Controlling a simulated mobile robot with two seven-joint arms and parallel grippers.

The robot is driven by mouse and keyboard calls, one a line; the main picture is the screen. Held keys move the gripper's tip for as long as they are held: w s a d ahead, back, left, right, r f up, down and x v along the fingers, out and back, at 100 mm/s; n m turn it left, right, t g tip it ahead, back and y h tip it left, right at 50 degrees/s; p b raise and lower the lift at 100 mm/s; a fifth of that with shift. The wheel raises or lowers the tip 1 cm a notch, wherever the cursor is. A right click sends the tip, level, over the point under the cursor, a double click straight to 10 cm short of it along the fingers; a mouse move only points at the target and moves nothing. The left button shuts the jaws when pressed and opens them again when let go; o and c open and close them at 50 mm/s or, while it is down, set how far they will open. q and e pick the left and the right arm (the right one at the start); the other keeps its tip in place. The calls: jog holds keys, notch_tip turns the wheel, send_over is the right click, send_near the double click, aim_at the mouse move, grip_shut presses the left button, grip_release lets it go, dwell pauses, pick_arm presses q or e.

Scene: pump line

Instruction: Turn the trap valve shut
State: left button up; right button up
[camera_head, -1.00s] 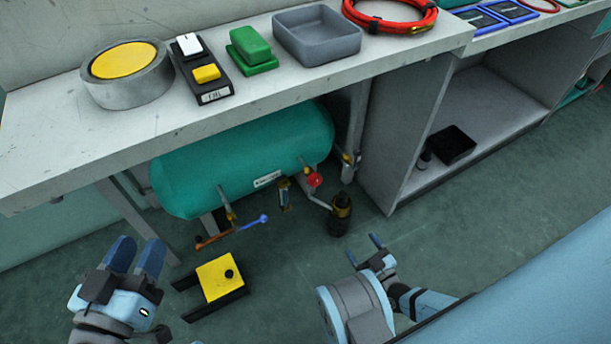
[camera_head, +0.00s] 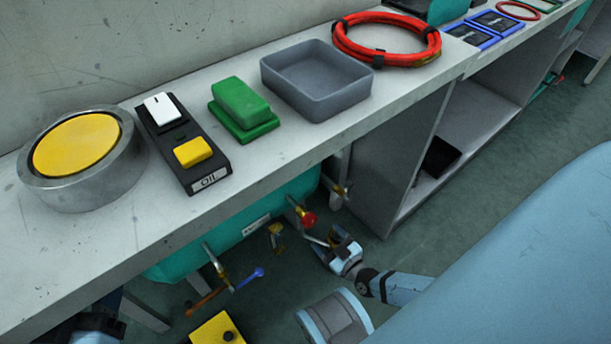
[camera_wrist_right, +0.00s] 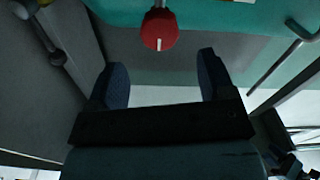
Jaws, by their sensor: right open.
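A red round valve knob (camera_head: 308,219) sits on a brass fitting at the right front of the teal tank (camera_head: 285,202), under the bench. It also shows in the right wrist view (camera_wrist_right: 159,30), with a white mark on its face. My right gripper (camera_head: 336,240) is beside and a little below the knob in the head view. In the wrist view its two fingers (camera_wrist_right: 162,72) are apart and empty, and the knob lies beyond them, not between them. My left gripper (camera_head: 105,308) is mostly cut off at the bottom left, under the bench edge.
A valve with blue and orange handles (camera_head: 232,287) is left of the knob. A yellow-topped block (camera_head: 216,330) is on the floor. The bench (camera_head: 270,160) overhangs the tank. A grey cabinet side (camera_head: 385,170) stands at the right. Open floor (camera_head: 440,225) lies in front of it.

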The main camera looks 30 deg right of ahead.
aim_at(312, 223)
jog(key=w+b, duration=0.1)
jog(key=w, duration=0.2)
jog(key=w+b, duration=0.1)
jog(key=w, duration=0.2)
jog(key=w+b, duration=0.1)
jog(key=w, duration=0.2)
jog(key=shift+a+f, duration=0.1)
jog(key=shift+a, duration=0.2)
pick_arm(q)
jog(key=w+m, duration=0.1)
jog(key=a+m+t, duration=0.1)
jog(key=shift+w+r+m+h, duration=0.25)
jog(key=shift+w+m+h, duration=0.05)
jog(key=shift+w+h, duration=0.1)
pick_arm(e)
jog(key=shift+w, duration=0.2)
pick_arm(q)
jog(key=shift+s, duration=0.1)
pick_arm(e)
jog(key=c, duration=0.9)
